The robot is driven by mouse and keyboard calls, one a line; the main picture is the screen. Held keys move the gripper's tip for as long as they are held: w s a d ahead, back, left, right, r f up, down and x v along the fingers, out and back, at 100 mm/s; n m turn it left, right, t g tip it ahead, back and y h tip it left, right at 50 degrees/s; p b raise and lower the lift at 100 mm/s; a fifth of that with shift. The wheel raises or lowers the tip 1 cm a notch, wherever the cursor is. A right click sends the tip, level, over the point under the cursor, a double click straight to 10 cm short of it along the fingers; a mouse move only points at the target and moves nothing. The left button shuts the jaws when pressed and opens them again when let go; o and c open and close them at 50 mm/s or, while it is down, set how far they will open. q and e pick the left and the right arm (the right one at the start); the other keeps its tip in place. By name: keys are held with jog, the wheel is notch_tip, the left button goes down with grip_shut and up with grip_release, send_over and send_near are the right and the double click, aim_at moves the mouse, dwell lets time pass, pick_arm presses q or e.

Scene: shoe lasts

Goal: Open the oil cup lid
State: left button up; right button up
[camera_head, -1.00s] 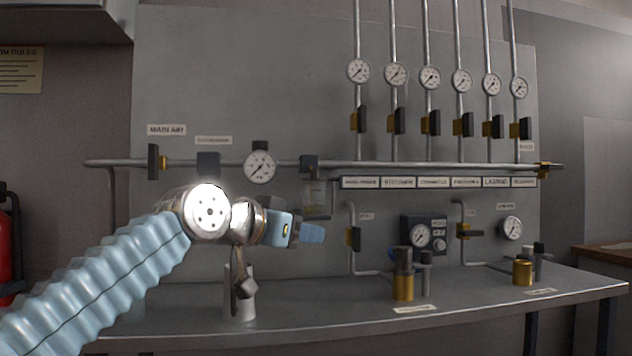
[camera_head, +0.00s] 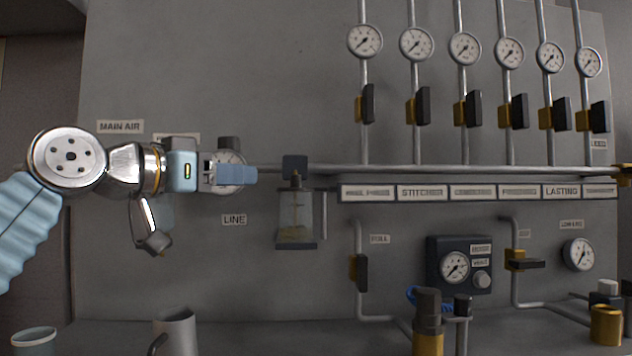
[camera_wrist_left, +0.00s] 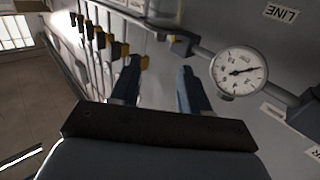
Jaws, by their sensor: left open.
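A clear oil cup (camera_head: 297,217) with a dark base hangs on the panel under a dark block (camera_head: 295,168) on the horizontal pipe. A little pale brown oil seems to lie at its bottom. I cannot tell which part is its lid. My left gripper (camera_head: 243,175) is left of the cup, about level with the dark block and apart from it in the picture, and overlaps the line gauge. In the left wrist view its two blue fingers (camera_wrist_left: 158,82) stand apart with nothing between them. Part of the cup (camera_wrist_left: 162,10) shows there at the top edge. My right gripper is not in view.
The line gauge (camera_head: 228,172) is behind my left gripper. A row of labels (camera_head: 478,192) and several valves and gauges fill the panel's right. A dark regulator (camera_head: 459,264) sits below. A metal mug (camera_head: 177,333) and brass-based fittings (camera_head: 427,330) stand on the bench.

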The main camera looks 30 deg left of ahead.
aim_at(292, 178)
pick_arm(q)
jog(key=p+x, duration=0.2)
jog(key=x, duration=0.2)
jog(key=p+x, duration=0.2)
jog(key=x, duration=0.3)
jog(key=p+x, duration=0.2)
jog(key=x, duration=0.2)
jog(key=shift+w+d+r, duration=0.1)
jog(key=shift+w+r, duration=0.15)
jog(key=shift+w+f+p, duration=0.25)
jog(key=shift+w+p, duration=0.05)
jog(key=shift+w, duration=0.25)
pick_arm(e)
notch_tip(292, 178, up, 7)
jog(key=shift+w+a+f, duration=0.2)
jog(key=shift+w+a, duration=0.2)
pick_arm(q)
grip_shut()
